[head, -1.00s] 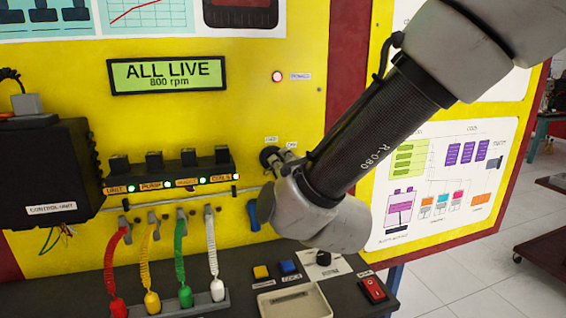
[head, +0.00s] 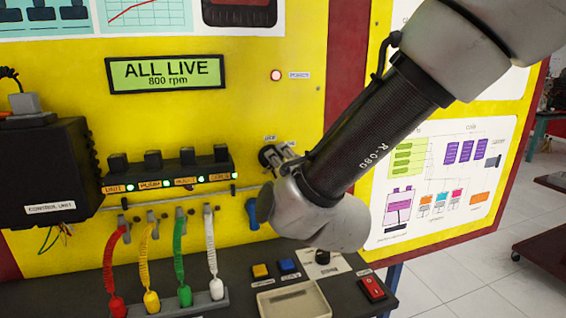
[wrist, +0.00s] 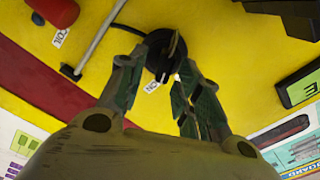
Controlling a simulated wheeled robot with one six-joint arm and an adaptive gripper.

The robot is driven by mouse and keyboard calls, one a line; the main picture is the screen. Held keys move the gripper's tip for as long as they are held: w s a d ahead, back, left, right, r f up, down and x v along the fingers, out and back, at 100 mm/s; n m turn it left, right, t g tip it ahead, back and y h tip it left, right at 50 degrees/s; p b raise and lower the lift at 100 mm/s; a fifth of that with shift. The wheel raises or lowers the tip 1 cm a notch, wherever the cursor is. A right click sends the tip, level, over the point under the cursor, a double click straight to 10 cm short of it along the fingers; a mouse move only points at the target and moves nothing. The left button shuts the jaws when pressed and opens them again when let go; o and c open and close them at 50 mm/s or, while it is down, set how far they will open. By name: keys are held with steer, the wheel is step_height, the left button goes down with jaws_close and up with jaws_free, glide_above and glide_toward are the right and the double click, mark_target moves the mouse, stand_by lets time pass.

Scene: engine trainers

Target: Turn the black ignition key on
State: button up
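The black ignition switch (head: 267,157) sits on the yellow panel in the head view, partly hidden by my gripper (head: 284,152). In the wrist view its round black body (wrist: 163,62) shows between the fingertips. The key itself is dark and hard to separate from the switch. My gripper (wrist: 164,58) reaches the switch with one finger on each side and a gap between them. I cannot tell whether either finger touches the key. An OFF label (head: 270,138) is just above the switch. The display (head: 168,74) reads ALL LIVE, 800 rpm.
A row of black switches with green lights (head: 168,176) is to the left. A blue handle (head: 252,213) is just below the ignition switch. The bench below holds a tray (head: 293,300) and a red rocker switch (head: 373,287).

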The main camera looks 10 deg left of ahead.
steer(key=v, duration=1.2)
steer(key=shift+s, duration=0.1)
